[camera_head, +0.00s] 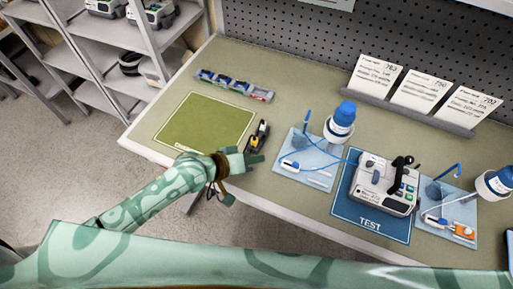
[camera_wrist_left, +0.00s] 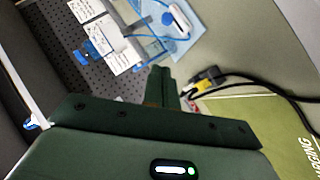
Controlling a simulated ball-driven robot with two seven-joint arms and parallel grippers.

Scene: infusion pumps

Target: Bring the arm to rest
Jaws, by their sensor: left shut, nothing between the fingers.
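My left arm, patterned in green, comes in from the left in the head view. My left gripper (camera_head: 250,160) is at the front edge of the workbench, to the right of the green mat (camera_head: 205,122). Its fingers are shut and empty. In the left wrist view the shut fingers of the left gripper (camera_wrist_left: 163,88) point toward the bench, with a black cable and yellow connector (camera_wrist_left: 208,76) beside them. My right gripper does not show; a large green patterned part of mine crosses the bottom of the head view.
A white pump (camera_head: 385,185) stands on the blue TEST mat (camera_head: 368,228). Light blue trays (camera_head: 312,178) with blue-capped bottles (camera_head: 341,120) flank it. A black and yellow item (camera_head: 259,136) lies near the gripper. A rack (camera_head: 234,86) and cards (camera_head: 422,92) are behind. Shelves (camera_head: 125,45) stand left.

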